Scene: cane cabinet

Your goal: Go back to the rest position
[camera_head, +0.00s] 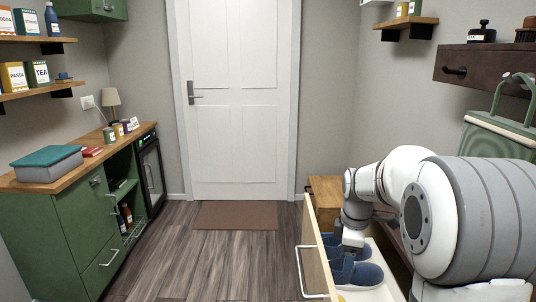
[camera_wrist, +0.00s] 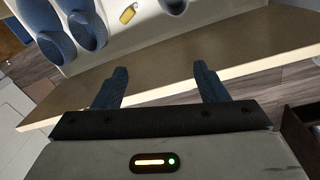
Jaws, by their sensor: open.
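My gripper (camera_wrist: 161,68) is open, with its two dark fingers spread and nothing between them in the wrist view. In the head view my gripper (camera_head: 348,258) hangs low over the open drawer (camera_head: 312,250), close to the blue slippers (camera_head: 362,274). In the wrist view the slippers (camera_wrist: 80,32) lie at the upper left, apart from the fingers. The drawer's wooden front edge (camera_wrist: 270,68) runs behind the fingertips. Whether the fingers touch anything is unclear. My arm hides part of the drawer.
A yellow tag (camera_wrist: 128,14) lies in the drawer. A dark wall drawer (camera_head: 480,68) and a green bag (camera_head: 497,130) are at the right. A green cabinet (camera_head: 75,225) stands at the left.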

